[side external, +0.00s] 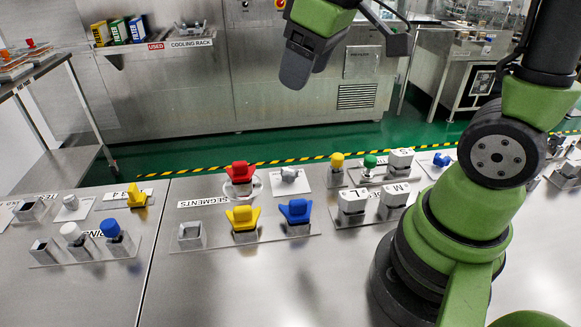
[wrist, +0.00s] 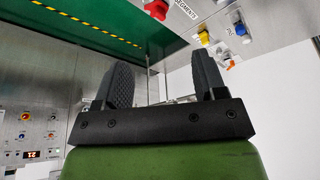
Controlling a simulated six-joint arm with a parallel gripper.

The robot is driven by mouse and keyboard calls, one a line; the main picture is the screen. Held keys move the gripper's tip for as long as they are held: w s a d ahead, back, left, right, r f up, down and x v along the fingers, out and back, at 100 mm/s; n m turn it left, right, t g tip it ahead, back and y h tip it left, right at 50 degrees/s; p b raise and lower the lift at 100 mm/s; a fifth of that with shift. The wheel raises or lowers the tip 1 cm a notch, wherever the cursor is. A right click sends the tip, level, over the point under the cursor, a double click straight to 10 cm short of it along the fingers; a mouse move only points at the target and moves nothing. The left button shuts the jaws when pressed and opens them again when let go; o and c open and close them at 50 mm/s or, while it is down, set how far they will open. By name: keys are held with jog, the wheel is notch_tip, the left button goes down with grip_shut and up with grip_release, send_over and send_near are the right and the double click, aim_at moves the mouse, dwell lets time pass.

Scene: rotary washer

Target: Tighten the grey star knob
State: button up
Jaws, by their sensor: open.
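A small grey knob (side external: 289,174) sits on a square light plate in the side external view, right of the red piece. Another grey knob (side external: 71,202) sits on a similar plate at the left. They are too small to tell which one is star-shaped. My gripper (side external: 294,80) hangs high above the back of the table, well away from both knobs. In the wrist view my gripper (wrist: 165,75) is open, with two dark ribbed fingers apart and nothing between them. I cannot make out a grey knob in the wrist view.
Red (side external: 240,172), yellow (side external: 243,218) and blue (side external: 296,211) pieces stand near the knob. Grey blocks (side external: 352,201) and a blue knob (side external: 441,159) lie to the right. A metal machine with a cooling rack (side external: 190,43) stands behind. The front tabletop (side external: 240,290) is clear.

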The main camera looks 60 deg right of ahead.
jog(key=w+d+f+n+g, duration=0.35)
jog(key=w+f, duration=0.25)
jog(key=f, duration=0.3)
jog(key=n, duration=0.4)
send_near(290, 170)
jog(key=shift+g+h, duration=0.25)
jog(key=shift+h, duration=0.05)
jog(key=f, duration=0.9)
jog(key=shift+w+a+f, duration=0.15)
jog(key=shift+a, duration=0.1)
jog(key=c, duration=0.9)
